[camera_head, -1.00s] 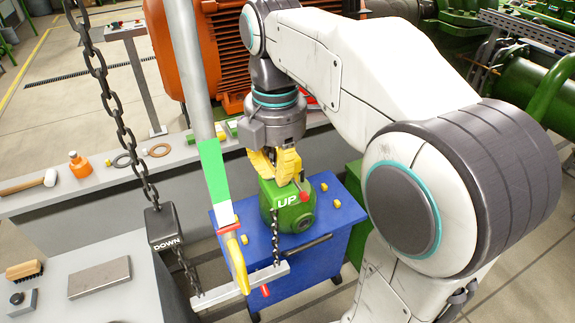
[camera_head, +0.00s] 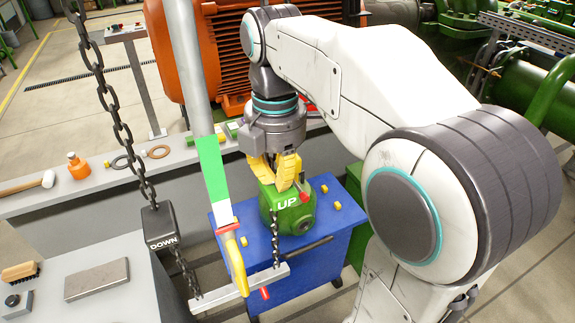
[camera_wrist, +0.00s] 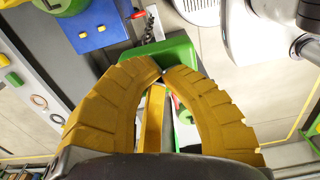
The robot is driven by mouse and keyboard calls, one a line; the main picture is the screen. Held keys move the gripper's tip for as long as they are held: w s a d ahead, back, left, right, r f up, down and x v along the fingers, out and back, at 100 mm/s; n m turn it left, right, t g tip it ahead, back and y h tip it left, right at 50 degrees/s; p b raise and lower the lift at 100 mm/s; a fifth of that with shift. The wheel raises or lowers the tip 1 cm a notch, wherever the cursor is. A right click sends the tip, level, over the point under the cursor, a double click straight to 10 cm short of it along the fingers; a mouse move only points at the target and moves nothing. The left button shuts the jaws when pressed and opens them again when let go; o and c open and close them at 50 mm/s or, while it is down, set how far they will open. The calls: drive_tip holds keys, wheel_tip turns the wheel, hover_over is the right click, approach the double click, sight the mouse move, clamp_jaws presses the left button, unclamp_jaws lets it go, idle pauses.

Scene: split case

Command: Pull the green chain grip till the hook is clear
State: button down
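The green chain grip (camera_head: 288,203), marked UP, shows below my gripper (camera_head: 275,185) in the head view. My gripper's yellow fingers overlap its top edge; I cannot tell whether they touch it. In the wrist view the fingertips (camera_wrist: 163,73) come close together just in front of a green block (camera_wrist: 178,48). Whether anything is between them is unclear. A chain (camera_head: 275,240) runs from below the green grip to a grey bar (camera_head: 220,294). A yellow hook-like piece (camera_head: 234,262) with a red band reaches that bar; its tip is partly hidden.
A black DOWN grip (camera_head: 160,226) hangs on a chain at left. A grey pole (camera_head: 185,60) stands before the orange motor (camera_head: 220,45). A blue cabinet (camera_head: 320,250) is behind the green grip. Grey benches with small parts are at left.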

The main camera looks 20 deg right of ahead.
wheel_tip(320, 180, down, 9)
drive_tip(key=b, duration=0.6)
drive_tip(key=shift+b, duration=0.3)
idle(1.0)
drive_tip(key=shift+r, duration=0.2)
wheel_tip(320, 180, up, 10)
drive_tip(key=p, duration=1)
drive_tip(key=shift+r, duration=0.2)
idle(0.6)
wheel_tip(320, 180, up, 7)
drive_tip(key=p, duration=0.6)
drive_tip(key=shift+p, duration=0.35)
drive_tip(key=shift+f, duration=0.1)
idle(0.4)
